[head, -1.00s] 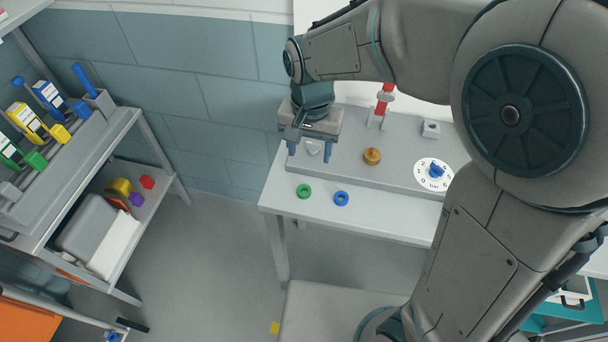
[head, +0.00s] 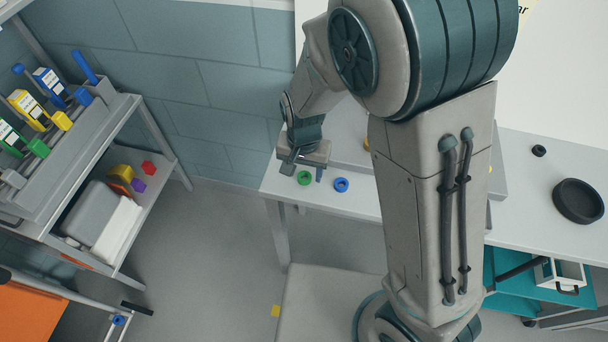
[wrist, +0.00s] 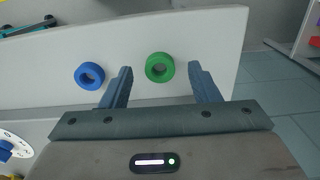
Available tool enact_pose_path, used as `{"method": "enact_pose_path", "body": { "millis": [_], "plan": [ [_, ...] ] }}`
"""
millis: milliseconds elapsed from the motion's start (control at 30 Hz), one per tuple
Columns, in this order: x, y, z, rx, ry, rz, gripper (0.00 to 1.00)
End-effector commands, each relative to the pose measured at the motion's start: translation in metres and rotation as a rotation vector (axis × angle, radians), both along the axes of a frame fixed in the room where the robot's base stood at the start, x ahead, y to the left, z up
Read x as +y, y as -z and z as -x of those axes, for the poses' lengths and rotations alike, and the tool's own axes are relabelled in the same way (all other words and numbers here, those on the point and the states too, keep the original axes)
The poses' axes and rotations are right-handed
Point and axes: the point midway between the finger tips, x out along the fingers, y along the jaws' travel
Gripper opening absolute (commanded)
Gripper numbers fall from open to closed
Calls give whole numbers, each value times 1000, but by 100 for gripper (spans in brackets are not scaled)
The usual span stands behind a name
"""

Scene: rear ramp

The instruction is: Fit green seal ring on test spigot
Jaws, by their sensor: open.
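The green seal ring (head: 304,178) lies flat on the white table near its front left corner. In the wrist view the green ring (wrist: 160,67) shows between and beyond the two fingertips of my gripper (wrist: 160,78). My gripper (head: 304,172) is open and empty, above the table by the green ring; the exact height gap is hard to tell. A blue ring (head: 341,185) lies to the right of the green one, and outside the fingers in the wrist view (wrist: 89,75). The test spigot is mostly hidden behind my arm in the head view; I cannot make it out.
A grey raised panel (head: 350,125) stands at the back of the table, partly covered by my arm. A black round dish (head: 578,201) and a small black ring (head: 539,150) lie at the right. A shelf rack (head: 75,150) stands at the left.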

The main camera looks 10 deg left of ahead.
Motion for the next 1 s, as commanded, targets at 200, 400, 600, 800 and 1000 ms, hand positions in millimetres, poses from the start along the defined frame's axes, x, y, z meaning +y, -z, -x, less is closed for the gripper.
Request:
{"method": "enact_pose_path", "body": {
  "millis": [200,400,600,800,1000],
  "plan": [
    [0,16,-1,-1,1,0,56],
    [0,16,-1,-1,1,-1,56],
    [0,16,-1,-1,1,-1,8],
    [0,16,-1,-1,1,-1,8],
    [0,11,-1,-2,0,-2,8]
  ]
}}
